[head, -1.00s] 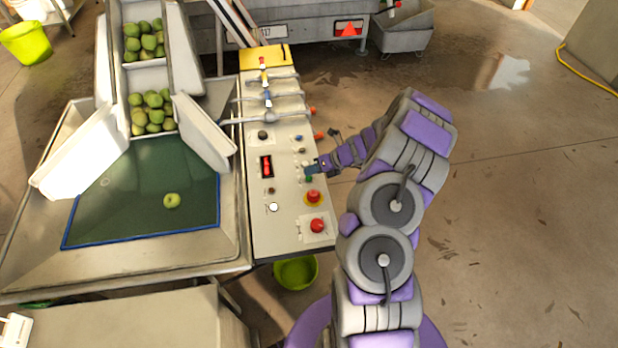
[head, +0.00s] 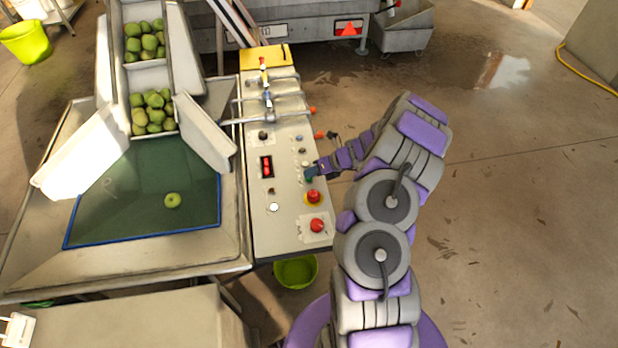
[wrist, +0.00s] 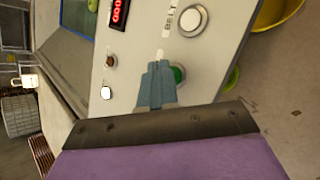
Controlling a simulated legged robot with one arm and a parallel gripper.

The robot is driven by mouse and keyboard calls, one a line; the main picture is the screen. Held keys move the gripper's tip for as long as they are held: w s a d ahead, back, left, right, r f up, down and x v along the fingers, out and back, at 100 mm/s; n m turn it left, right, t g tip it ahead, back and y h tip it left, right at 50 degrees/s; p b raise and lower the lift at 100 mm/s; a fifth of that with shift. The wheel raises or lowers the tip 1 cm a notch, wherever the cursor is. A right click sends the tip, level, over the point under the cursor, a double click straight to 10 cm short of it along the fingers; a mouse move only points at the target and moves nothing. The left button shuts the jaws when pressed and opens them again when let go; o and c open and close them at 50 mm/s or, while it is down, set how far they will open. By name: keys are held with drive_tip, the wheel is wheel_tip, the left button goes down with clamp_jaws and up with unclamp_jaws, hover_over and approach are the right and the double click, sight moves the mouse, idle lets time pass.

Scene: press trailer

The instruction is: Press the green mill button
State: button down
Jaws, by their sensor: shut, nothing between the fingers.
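The green button (wrist: 179,74) is on the pale control panel (wrist: 146,36), partly hidden behind my gripper in the wrist view. A small part of green (head: 309,180) also shows just below my gripper in the head view. My gripper (wrist: 157,72) is shut and empty, with its blue-grey fingertips over the panel, overlapping the left side of the green button. In the head view my gripper (head: 309,171) reaches the panel from the right. I cannot tell whether the fingertips touch the button or the panel.
A large white button (wrist: 192,20) labelled BELT is near the green one. A yellow-based red button (head: 313,196) and another red button (head: 317,225) lie nearer on the panel.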

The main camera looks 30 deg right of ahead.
sight(312, 178)
drive_tip(key=shift+f, duration=0.3)
idle(0.4)
drive_tip(key=shift+r+p, duration=0.2)
drive_tip(key=shift+p, duration=0.1)
drive_tip(key=shift+r+p, duration=0.65)
drive_tip(key=shift+p, duration=0.2)
drive_tip(key=shift+r, duration=0.1)
wheel_tip(312, 178, up, 5)
drive_tip(key=p, duration=0.5)
idle(0.4)
